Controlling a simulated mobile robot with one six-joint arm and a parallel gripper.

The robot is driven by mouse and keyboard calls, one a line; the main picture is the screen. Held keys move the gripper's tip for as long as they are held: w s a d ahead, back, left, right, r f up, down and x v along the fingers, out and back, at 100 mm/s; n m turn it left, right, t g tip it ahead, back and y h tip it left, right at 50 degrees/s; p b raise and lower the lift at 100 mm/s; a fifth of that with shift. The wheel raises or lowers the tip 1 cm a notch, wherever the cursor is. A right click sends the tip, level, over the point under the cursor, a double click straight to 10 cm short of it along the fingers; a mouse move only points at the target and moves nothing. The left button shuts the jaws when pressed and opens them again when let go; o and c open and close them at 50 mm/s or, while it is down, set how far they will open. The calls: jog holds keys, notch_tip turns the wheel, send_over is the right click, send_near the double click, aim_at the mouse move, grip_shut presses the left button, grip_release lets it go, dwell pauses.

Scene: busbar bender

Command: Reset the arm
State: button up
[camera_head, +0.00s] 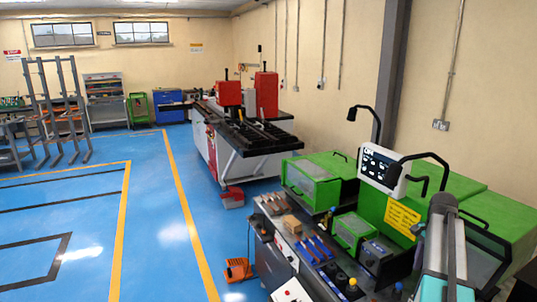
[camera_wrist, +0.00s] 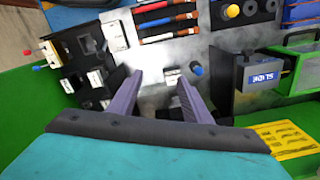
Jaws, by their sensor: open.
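My gripper (camera_wrist: 158,82) shows in the wrist view with its two purple-grey fingers spread apart and nothing between them. It is over the grey metal worktop (camera_wrist: 150,58) of the green machine. Part of my arm shows at the right of the head view, in front of the green machine (camera_head: 405,200). My fingertips cannot be made out in the head view.
Orange and blue handled tools (camera_wrist: 168,22) lie on the worktop. A box marked SLIDE (camera_wrist: 263,78) and a yellow label (camera_wrist: 285,140) are on the right. A red and black machine (camera_head: 245,125) stands further back.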

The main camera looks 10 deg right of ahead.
jog(key=w+a+f+n, duration=0.2)
jog(key=a+f+n, duration=0.3)
jog(key=a+f, duration=0.5)
jog(key=w+a+f+n, duration=0.2)
jog(key=a+f+n, duration=0.3)
jog(key=a, duration=0.8)
jog(key=s+a+f+n, duration=0.35)
jog(key=a+f, duration=0.25)
jog(key=a, duration=0.4)
jog(key=s+a+f+n, duration=0.3)
jog(key=a+f+n, duration=0.25)
jog(key=a, duration=0.55)
jog(key=s+f+g+b, duration=0.3)
jog(key=s+f+b, duration=0.3)
jog(key=s+f, duration=0.7)
jog(key=s+f+g+b, duration=0.2)
jog(key=s+f+b, duration=0.4)
jog(key=s+f, duration=0.7)
notch_tip(320, 180, down, 5)
jog(key=shift+f+g, duration=0.1)
jog(key=shift+g, duration=0.3)
jog(key=c, duration=0.4)
jog(key=shift+o, duration=0.2)
